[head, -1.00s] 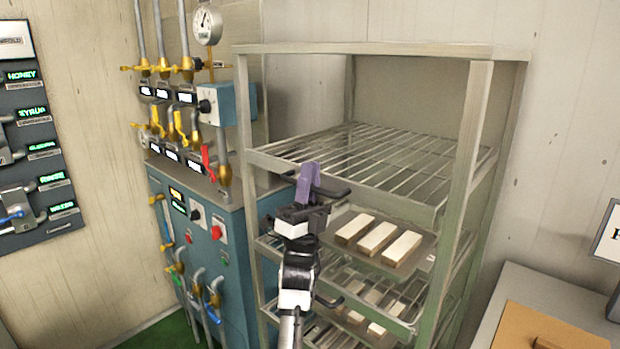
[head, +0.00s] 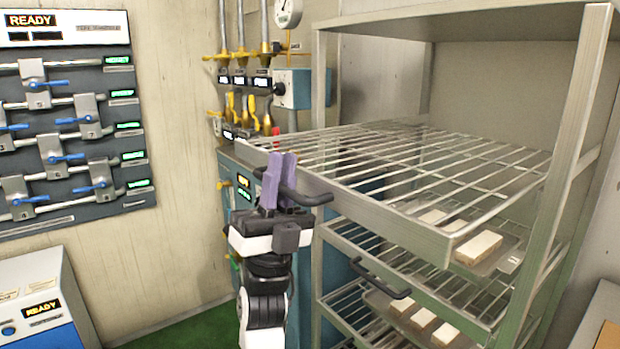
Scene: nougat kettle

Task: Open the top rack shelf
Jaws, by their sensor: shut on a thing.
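The top rack shelf (head: 400,168) is an empty metal wire shelf with a dark bar handle (head: 318,197) on its front edge. It is slid partly out of the rack frame (head: 572,130), its front well ahead of the posts. My gripper (head: 279,180), with purple fingers, is shut on the handle at its left part. The fingers hide part of the handle.
Lower shelves with pale bars (head: 478,248) on trays stay in the rack; one lower shelf has its own dark handle (head: 380,276). A blue machine with pipes and yellow valves (head: 262,75) stands behind the shelf. A valve panel (head: 70,120) is on the left wall. Green floor shows lower left.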

